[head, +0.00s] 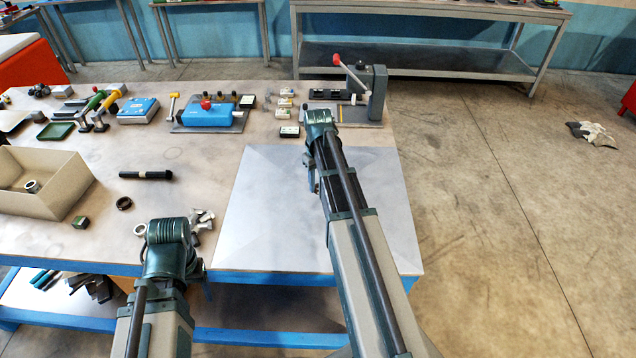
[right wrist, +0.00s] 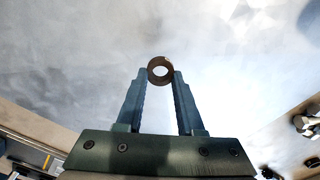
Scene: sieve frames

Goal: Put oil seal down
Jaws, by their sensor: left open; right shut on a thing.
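The oil seal, a small brown ring (right wrist: 160,81), is pinched between the fingertips of my right gripper (right wrist: 160,74) in the right wrist view. A pale grey surface fills the background behind it.
A beige bin (head: 62,190) holding a ring part stands at the left, with a black cylinder (head: 146,175) and a green block (head: 80,222) nearby. A blue fixture (head: 207,115) and a lever press (head: 376,95) stand at the back. The sheet's right part is largely bare.

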